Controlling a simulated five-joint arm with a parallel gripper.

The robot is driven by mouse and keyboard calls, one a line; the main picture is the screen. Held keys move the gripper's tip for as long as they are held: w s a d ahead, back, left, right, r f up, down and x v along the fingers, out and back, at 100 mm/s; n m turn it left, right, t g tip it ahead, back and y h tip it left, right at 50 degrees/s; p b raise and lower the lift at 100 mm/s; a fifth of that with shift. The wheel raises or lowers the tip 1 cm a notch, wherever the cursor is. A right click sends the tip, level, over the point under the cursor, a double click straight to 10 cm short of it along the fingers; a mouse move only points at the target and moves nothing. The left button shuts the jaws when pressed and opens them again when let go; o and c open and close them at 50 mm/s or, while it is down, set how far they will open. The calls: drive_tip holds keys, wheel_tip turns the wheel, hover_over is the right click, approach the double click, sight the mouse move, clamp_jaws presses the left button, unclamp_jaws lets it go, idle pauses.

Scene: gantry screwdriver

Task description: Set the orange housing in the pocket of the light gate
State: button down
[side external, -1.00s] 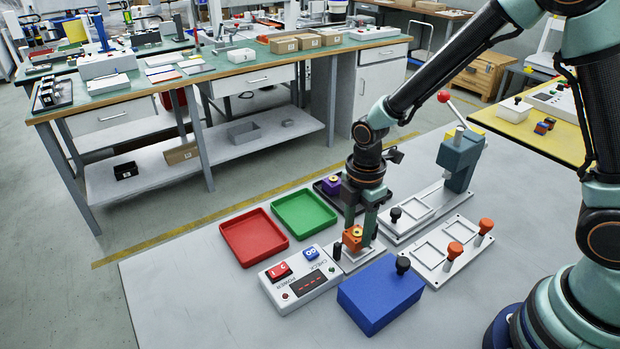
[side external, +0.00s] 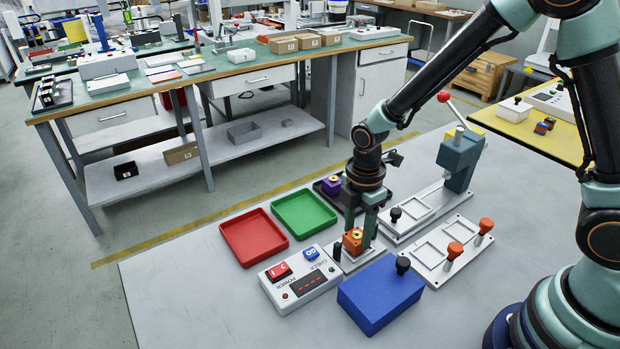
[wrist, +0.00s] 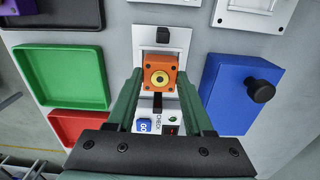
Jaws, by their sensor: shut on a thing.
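The orange housing (side external: 353,241) is a small orange block with a round yellow-ringed hole on top. It also shows in the wrist view (wrist: 161,77), upright between my two fingers. My gripper (side external: 358,236) is shut on it. The light gate (wrist: 146,60) is the pale plate under the housing, with a black block at each end. It shows low under the gripper in the side view (side external: 354,266). The housing and fingers cover the pocket, so I cannot tell whether the housing is seated or just above it.
The check box (side external: 299,279) stands left of the gate, and a blue box (side external: 381,293) with a black knob stands close in front. Red (side external: 253,237) and green (side external: 303,214) trays lie behind left. A fixture with orange knobs (side external: 452,252) is at right.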

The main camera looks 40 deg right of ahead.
sight(357, 234)
drive_tip(key=shift+f, duration=0.3)
idle(0.4)
unclamp_jaws()
idle(0.4)
drive_tip(key=shift+r, duration=0.1)
drive_tip(key=shift+r, duration=3.9)
drive_tip(key=shift+r, duration=0.1)
drive_tip(key=s+d+r+m+t, duration=0.2)
drive_tip(key=r+m, duration=0.2)
drive_tip(key=m, duration=0.2)
drive_tip(key=s+d+r+m+t, duration=0.1)
drive_tip(key=s+d+r+m, duration=0.2)
drive_tip(key=r+m, duration=0.2)
drive_tip(key=s+d+r+m+t, duration=0.2)
drive_tip(key=d+r+m, duration=0.1)
drive_tip(key=r+m, duration=0.2)
drive_tip(key=shift+s+d+m+t, duration=0.2)
drive_tip(key=shift+s+m+t, duration=0.1)
drive_tip(key=shift+m, duration=0.6)
